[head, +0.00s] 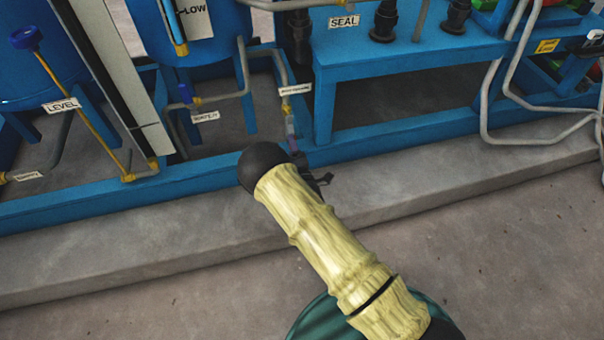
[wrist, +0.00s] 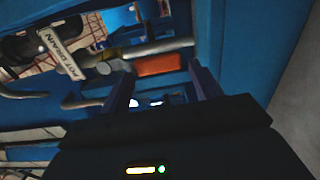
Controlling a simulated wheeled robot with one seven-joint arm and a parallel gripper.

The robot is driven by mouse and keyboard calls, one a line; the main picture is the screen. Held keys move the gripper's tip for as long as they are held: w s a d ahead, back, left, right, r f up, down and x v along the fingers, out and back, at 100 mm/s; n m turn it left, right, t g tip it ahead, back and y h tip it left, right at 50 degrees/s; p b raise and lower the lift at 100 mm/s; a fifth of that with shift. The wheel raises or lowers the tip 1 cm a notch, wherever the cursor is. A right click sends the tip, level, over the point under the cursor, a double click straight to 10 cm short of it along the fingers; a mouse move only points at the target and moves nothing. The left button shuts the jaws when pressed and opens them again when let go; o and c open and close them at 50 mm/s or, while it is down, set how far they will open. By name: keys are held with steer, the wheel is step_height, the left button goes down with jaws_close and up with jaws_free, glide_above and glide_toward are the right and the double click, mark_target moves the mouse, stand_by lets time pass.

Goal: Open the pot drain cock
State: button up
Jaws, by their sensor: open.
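The pot drain cock shows in the wrist view as a brass and grey fitting (wrist: 110,58) on a grey pipe, with an orange handle (wrist: 158,65) to its right. A white tag (wrist: 62,52) reading POT DRAIN hangs to the left of it. My gripper (wrist: 160,71) is open, and its two dark fingers point at the orange handle, one toward each end of it. I cannot tell whether the fingers reach around the handle or stop short, and no contact is clear. In the head view my arm hides most of the gripper, and the orange handle is not distinguishable.
A blue frame (head: 210,201) stands on a grey concrete plinth (head: 400,190). Blue tanks and thin pipes with LEVEL (head: 62,106) and other tags are at the left. A blue bench tagged SEAL (head: 343,22) stands at the right. The floor in front is clear.

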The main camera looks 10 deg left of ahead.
steer(key=p+v, duration=0.4)
steer(key=v, duration=0.8)
steer(key=shift+s, duration=0.15)
steer(key=w+d+r+m+g+h+p, duration=0.2)
steer(key=w+d+r+m+g+h, duration=0.15)
steer(key=d+r+m, duration=0.35)
steer(key=w+d+r+m+g+h+p, duration=0.2)
steer(key=w+d+r+m+h+p, duration=0.15)
steer(key=d+r+m, duration=0.35)
steer(key=s+d+r+m+g+p, duration=0.1)
steer(key=s+d+r+m+g, duration=0.25)
steer(key=s+r, duration=0.35)
steer(key=s+d+r+m+g+h+p, duration=0.1)
steer(key=s+d+r+m+g, duration=0.2)
steer(key=s+r, duration=0.4)
steer(key=s+d+r+m+g+p, duration=0.1)
steer(key=s+d+r+m+p, duration=0.15)
steer(key=s+d+r, duration=0.35)
step_height(320, 180, up, 39)
steer(key=p, duration=3.7)
steer(key=shift+s+a+f, duration=0.15)
steer(key=shift+s+a, duration=0.1)
steer(key=shift+s, duration=0.2)
